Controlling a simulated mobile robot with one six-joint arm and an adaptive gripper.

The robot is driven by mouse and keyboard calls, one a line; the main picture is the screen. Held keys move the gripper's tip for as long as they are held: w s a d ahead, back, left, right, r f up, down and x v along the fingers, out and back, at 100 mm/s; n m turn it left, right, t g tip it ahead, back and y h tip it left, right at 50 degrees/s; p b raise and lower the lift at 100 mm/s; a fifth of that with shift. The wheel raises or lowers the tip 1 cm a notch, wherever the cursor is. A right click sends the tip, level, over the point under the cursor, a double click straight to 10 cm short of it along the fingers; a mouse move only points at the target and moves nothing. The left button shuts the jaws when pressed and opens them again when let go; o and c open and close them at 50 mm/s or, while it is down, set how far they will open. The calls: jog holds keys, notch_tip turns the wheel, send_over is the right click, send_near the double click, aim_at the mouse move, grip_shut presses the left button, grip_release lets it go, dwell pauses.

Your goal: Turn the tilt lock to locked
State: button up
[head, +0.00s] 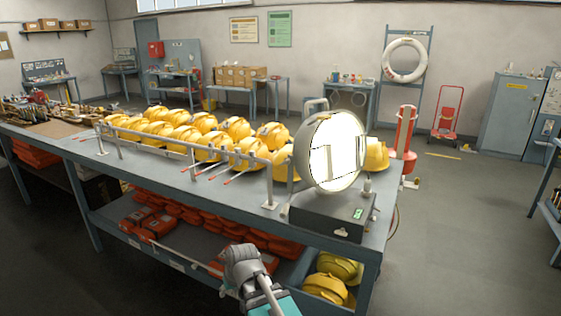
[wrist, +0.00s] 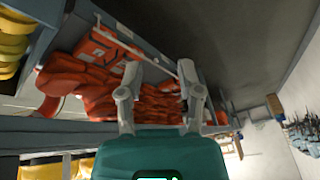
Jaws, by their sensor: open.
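A large round lamp (head: 331,152) with a bright white face stands at the right end of the workbench, on a dark box base (head: 325,215). A small pale knob (head: 367,187) stands up at the right of the base, and a small pale fitting (head: 341,231) sits on its front. I cannot tell which part is the tilt lock or how it is set. My gripper shows in the wrist view (wrist: 160,70), its two fingers apart with nothing between them. My arm (head: 250,272) is low in front of the bench, below and left of the lamp base.
Several yellow helmets (head: 203,124) stand on the bench behind a metal rail (head: 168,150) with red-tipped rods. Orange packs (head: 185,220) fill the lower shelf; they also show in the wrist view (wrist: 75,80). A bin of yellow helmets (head: 325,287) stands below.

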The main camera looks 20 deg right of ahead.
jog(key=w+a+r+m+t+p, duration=0.2)
jog(key=w+r+m+t+p, duration=0.25)
jog(key=w+r+t, duration=1.25)
jog(key=w+d+r+m+g+h+p, duration=0.1)
jog(key=w+d+r+m+h+p, duration=0.25)
jog(key=r, duration=0.65)
jog(key=m+g+h+p, duration=0.4)
jog(key=m+g+h, duration=1.2)
jog(key=m, duration=0.3)
send_near(283, 162)
jog(key=shift+v, duration=1.6)
jog(key=shift+w+d+g, duration=0.1)
jog(key=shift+d+g, duration=0.05)
jog(key=shift+g, duration=0.15)
jog(key=shift+w+d, duration=0.4)
jog(key=shift+d, duration=1.8)
jog(key=shift+w+d, duration=0.4)
jog(key=shift+d, duration=1.85)
jog(key=shift+w+d, duration=0.45)
jog(key=shift+d, duration=1.75)
